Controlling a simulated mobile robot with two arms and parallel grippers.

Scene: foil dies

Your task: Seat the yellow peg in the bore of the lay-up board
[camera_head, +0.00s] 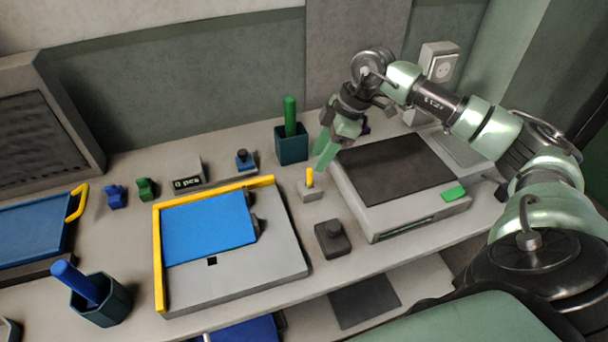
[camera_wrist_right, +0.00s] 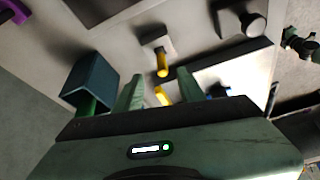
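The yellow peg (camera_head: 310,177) stands upright in a small grey block (camera_head: 311,193) to the right of the lay-up board (camera_head: 285,262). The board has yellow rails on two sides, a blue sheet on top and a small dark square opening (camera_head: 212,261) near its front. My right gripper (camera_head: 323,158) is above and just behind the peg. In the right wrist view its two green fingers (camera_wrist_right: 157,88) are apart, with nothing held between them. The peg (camera_wrist_right: 162,66) shows beyond the fingertips there, not touching them. My left gripper is out of view.
A dark teal cup (camera_head: 291,149) with a green rod stands behind the peg. A grey machine with a dark top (camera_head: 395,167) is at the right. A black knob box (camera_head: 332,239) sits in front. Another cup (camera_head: 102,306) holds a blue rod at front left.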

